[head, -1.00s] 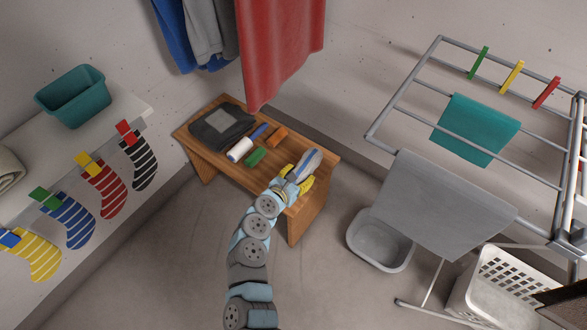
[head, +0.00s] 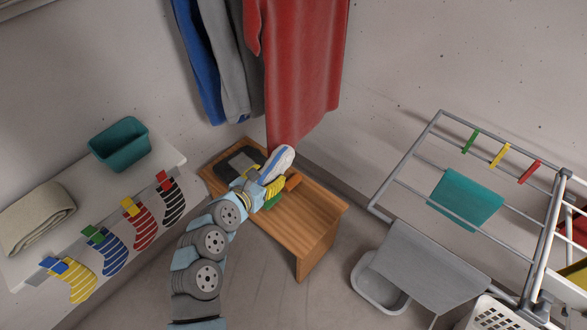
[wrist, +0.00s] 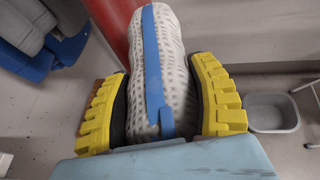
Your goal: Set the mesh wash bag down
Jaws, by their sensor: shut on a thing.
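The mesh wash bag (head: 277,163) is a pale, dotted roll with a blue strip along it. My gripper (head: 263,185) is shut on it, with the yellow fingers on either side. In the wrist view the bag (wrist: 158,70) stands out lengthwise between the fingers (wrist: 160,105). In the head view it appears over the far middle of the wooden bench (head: 305,222). I cannot tell how high above the bench top it is, or whether it touches anything.
A dark folded garment (head: 236,160) lies at the bench's left end. The bench's right part is clear. Red cloth (head: 308,75) hangs close behind the bag.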

